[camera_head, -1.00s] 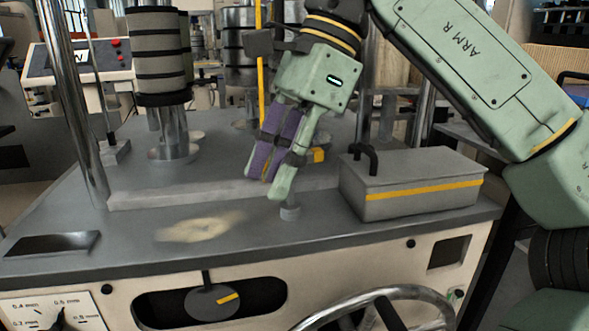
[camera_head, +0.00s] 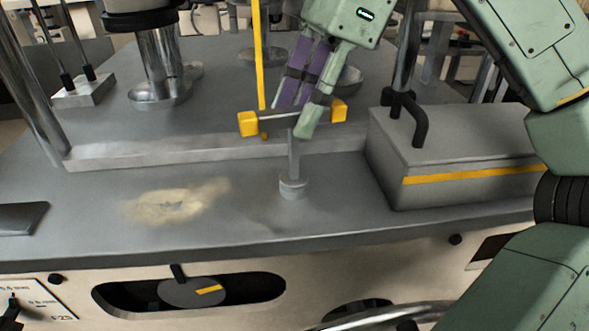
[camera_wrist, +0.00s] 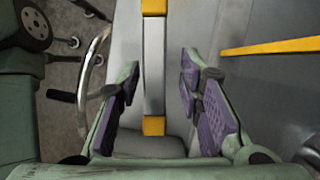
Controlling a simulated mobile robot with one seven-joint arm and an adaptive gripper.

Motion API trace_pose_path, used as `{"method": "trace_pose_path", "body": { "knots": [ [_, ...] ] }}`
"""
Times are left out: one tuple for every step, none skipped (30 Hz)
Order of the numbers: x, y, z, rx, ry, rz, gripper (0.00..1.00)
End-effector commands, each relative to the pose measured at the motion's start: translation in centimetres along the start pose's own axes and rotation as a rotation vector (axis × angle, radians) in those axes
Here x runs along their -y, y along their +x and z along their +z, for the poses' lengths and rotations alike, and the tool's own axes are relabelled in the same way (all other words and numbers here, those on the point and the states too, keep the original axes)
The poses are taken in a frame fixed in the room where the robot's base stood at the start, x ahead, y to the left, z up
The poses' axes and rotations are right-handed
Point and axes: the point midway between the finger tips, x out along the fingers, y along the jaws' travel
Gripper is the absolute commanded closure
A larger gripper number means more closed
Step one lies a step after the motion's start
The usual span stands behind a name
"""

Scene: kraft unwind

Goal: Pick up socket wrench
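The socket wrench stands upright on the grey machine top, with a grey shaft (camera_head: 294,158), a wider socket foot (camera_head: 293,187) and a crossbar with yellow ends (camera_head: 335,110). My gripper (camera_head: 296,112) is at the crossbar from above, its purple-padded fingers pointing down and partly hiding the bar's middle. In the wrist view the crossbar (camera_wrist: 154,65) runs between the two spread fingers of my gripper (camera_wrist: 160,75), with a visible gap on each side. The fingers are open and hold nothing. Exact height over the bar is hard to tell.
A grey box (camera_head: 455,180) with a yellow stripe and black handle stands close on the right. A yellow upright rod (camera_head: 258,55) and metal columns (camera_head: 160,65) stand behind. A raised ledge (camera_head: 200,150) crosses the top. The worn patch (camera_head: 175,200) at left front is clear.

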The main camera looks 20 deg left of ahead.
Motion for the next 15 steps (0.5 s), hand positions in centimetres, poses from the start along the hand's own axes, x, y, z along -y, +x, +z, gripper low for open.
{"method": "trace_pose_path", "body": {
  "knots": [
    [0.0, 0.3, 0.0, 0.002, 0.0, 0.0, 0.67],
    [0.0, 0.5, 0.0, 0.001, 0.0, -0.001, 0.67],
    [-0.1, 0.7, 0.1, -0.001, 0.0, 0.0, 0.67],
    [-0.2, 1.0, 0.1, -0.002, 0.0, 0.0, 0.67],
    [-0.2, 1.4, 0.2, -0.002, 0.001, 0.0, 0.67],
    [-0.4, 2.0, 0.3, -0.002, 0.0, 0.001, 0.67],
    [-0.5, 2.5, 0.4, -0.003, 0.0, 0.001, 0.67],
    [-0.5, 3.0, 0.5, -0.002, 0.0, 0.0, 0.67],
    [-0.7, 3.6, 0.6, -0.002, 0.001, 0.001, 0.67],
    [-0.6, 4.0, 0.5, 0.0, 0.001, 0.0, 0.67],
    [-0.6, 4.4, 0.5, -0.001, 0.001, 0.001, 0.67],
    [-0.6, 4.8, 0.5, -0.001, 0.001, 0.001, 0.67],
    [-0.6, 5.1, 0.6, 0.0, 0.001, 0.0, 0.67],
    [-0.6, 5.3, 0.6, 0.0, 0.0, 0.0, 0.67],
    [-0.6, 5.4, 0.6, 0.0, 0.0, 0.0, 0.67]
  ]
}}
